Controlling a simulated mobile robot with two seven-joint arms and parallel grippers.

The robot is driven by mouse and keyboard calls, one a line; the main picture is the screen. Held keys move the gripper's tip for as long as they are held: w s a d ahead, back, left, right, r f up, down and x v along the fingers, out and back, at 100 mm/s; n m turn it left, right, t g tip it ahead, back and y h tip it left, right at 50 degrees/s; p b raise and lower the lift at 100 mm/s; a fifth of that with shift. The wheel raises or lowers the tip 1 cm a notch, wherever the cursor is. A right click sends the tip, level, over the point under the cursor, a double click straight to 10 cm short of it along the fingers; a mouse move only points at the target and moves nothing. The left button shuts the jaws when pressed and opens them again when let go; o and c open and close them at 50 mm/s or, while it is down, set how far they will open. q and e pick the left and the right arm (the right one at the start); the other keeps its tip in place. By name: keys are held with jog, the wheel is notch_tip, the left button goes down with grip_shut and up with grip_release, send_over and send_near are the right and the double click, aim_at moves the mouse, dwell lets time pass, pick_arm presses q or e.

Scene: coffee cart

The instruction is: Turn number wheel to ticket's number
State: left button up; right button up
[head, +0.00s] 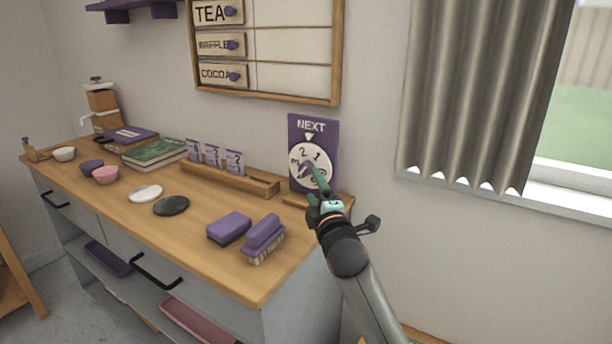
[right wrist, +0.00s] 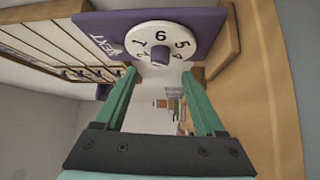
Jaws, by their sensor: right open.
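The number wheel (head: 299,174) is a white disc with black digits on an upright purple board (head: 328,133) marked NEXT. A small white pointer sits above it; the 1 and 2 are near the top. My right gripper (head: 315,181) is in front of the wheel and hides its lower part. In the right wrist view the wheel (right wrist: 195,32) has a purple centre knob (right wrist: 160,53). The open green fingers (right wrist: 160,73) lie on either side of the knob, with gaps showing. I cannot make out a ticket number. My left gripper is not in view.
Bowls, discs and books stand farther left. A menu board (head: 290,98) hangs above; a curtain (head: 465,95) is right.

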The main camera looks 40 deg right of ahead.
aim_at(306, 172)
jog(key=x, duration=0.6)
jog(key=shift+w+d+b, duration=0.1)
jog(key=shift+w+b, duration=0.25)
jog(key=shift+w, duration=0.05)
grip_shut()
